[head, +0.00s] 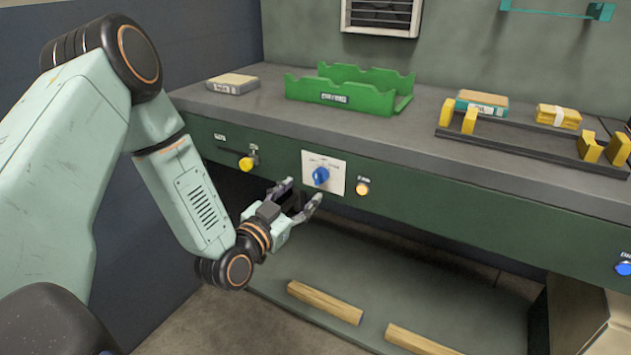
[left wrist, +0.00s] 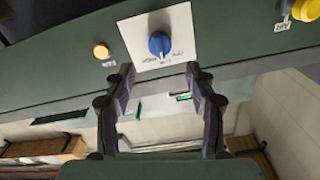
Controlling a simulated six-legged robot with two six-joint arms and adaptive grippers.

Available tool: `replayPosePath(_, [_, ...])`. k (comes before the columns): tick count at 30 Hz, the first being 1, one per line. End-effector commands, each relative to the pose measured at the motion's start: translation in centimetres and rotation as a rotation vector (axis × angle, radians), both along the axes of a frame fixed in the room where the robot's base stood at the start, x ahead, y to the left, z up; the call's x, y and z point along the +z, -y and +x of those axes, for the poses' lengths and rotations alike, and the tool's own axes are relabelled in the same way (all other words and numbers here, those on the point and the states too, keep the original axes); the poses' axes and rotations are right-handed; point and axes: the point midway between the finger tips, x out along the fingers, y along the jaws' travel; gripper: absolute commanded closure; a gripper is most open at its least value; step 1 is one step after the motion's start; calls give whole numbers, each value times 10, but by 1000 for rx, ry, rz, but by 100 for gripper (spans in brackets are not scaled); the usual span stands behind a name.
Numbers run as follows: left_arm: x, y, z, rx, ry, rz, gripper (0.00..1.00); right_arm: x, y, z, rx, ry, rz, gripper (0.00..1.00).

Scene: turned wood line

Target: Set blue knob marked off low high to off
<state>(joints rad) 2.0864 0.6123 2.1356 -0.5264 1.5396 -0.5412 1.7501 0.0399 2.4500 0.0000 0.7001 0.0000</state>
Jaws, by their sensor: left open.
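The blue knob (head: 321,176) sits on a white plate (head: 335,168) on the green front panel of the bench. In the left wrist view the blue knob (left wrist: 159,43) is at the top centre, on its white plate (left wrist: 183,22), with small lettering around it too blurred to read surely. My left gripper (head: 302,196) is in front of and just below the knob, its fingers apart and empty. In the left wrist view its two fingertips (left wrist: 160,75) lie either side of the picture's middle, short of the knob. My right gripper is not in view.
A yellow knob (head: 246,163) is left of the plate, and a lit orange button (head: 362,189) right of it. A blue button (head: 623,268) is at the far right. A green tray (head: 340,97) stands on the bench top. Wooden bars (head: 325,302) lie below.

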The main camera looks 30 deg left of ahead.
Motion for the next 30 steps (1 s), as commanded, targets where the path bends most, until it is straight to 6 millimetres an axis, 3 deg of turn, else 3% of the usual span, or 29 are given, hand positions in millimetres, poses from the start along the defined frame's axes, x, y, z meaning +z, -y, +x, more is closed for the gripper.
replayPosePath(9, [-2,1,48,-2,1,1,44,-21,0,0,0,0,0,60])
replayPosePath(15, [-2,0,68,0,-3,-2,44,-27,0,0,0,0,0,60])
replayPosePath(26, [-1,0,72,1,-5,-4,45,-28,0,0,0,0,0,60])
replayPosePath(30, [-1,0,72,1,-5,-4,57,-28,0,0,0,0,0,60])
